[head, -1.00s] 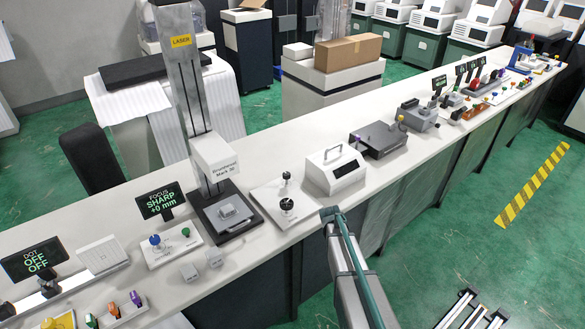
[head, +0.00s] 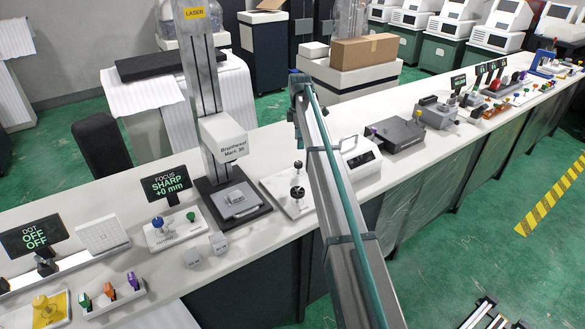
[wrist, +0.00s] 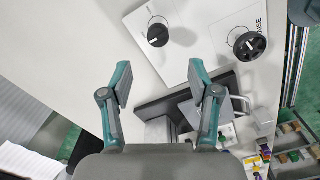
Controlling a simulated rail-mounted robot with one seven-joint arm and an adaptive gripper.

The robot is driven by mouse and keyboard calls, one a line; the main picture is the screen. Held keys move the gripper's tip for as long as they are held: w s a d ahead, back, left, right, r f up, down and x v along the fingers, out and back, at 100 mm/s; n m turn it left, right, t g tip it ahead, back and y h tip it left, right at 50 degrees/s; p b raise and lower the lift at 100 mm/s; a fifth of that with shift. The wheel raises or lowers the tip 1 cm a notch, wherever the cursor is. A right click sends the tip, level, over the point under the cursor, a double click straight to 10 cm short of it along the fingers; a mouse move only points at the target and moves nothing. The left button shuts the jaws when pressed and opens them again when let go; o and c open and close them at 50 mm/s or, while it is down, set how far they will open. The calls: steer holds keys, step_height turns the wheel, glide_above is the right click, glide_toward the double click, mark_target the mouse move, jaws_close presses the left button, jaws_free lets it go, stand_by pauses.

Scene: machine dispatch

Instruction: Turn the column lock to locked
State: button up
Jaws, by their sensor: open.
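A white plate (head: 275,186) beside the laser column (head: 200,80) carries two black knobs. In the wrist view, the smaller round knob (wrist: 158,35) has a white pointer mark and printing around it too small to read; it looks like the column lock. The larger wheel-like knob (wrist: 249,45) sits to its right by lettering that seems to end in "AISE". My gripper (wrist: 161,82) is open and empty. In the picture its fingers lie below the smaller knob, apart from it. In the head view the fingers cannot be made out.
The laser head (head: 224,138) stands over a dark base. A white box with a handle (head: 358,153) is right of the plate. A focus display (head: 166,184) and a small panel with blue and green knobs (head: 174,228) are to the left. Cardboard box (head: 364,50) stands behind.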

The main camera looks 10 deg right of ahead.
mark_target(298, 163)
step_height(298, 163, down, 10)
steer(key=p, duration=0.3)
steer(key=shift+w+a+f, duration=0.1)
steer(key=shift+f, duration=0.1)
steer(key=c, duration=1.1)
steer(key=shift+c, duration=0.2)
